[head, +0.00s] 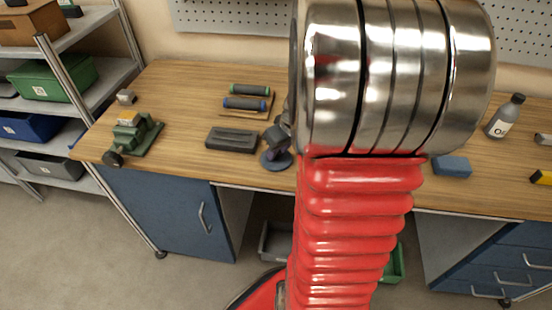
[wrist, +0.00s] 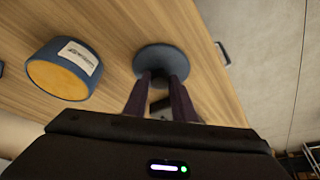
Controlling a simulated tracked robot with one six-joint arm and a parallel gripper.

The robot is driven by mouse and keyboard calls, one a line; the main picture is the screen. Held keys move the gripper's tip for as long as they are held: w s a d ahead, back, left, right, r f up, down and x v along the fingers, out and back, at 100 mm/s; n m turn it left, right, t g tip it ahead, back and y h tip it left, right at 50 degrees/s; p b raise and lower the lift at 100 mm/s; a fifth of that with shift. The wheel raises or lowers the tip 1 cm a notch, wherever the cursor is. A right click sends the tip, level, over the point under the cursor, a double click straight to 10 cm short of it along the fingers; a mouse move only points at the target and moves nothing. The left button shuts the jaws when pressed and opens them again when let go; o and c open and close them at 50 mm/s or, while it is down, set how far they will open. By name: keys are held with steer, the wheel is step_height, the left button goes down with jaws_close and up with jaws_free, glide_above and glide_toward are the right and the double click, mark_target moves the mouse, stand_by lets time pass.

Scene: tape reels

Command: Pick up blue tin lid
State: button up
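The blue tin lid (wrist: 158,57) is a flat, round, dark blue-grey disc lying on the wooden bench near its front edge. In the head view the lid (head: 276,161) shows just left of my red arm. My gripper (wrist: 160,78) is over the lid, its two dark fingers reaching over the near part of the disc with a narrow gap between the tips. In the head view my gripper (head: 277,143) is a small dark shape directly above the lid. Whether the fingertips touch the lid cannot be told.
A blue round container (wrist: 66,68) with a tan face and white label is beside the lid. A dark grey box (head: 231,139) and blue-capped rollers (head: 246,103) are left of my gripper. A green machine (head: 135,133) stands farther left. A blue block (head: 452,166) and grey bottle (head: 505,116) are right.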

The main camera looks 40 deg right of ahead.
jaws_close()
step_height(320, 180, up, 10)
stand_by(0.7)
stand_by(0.5)
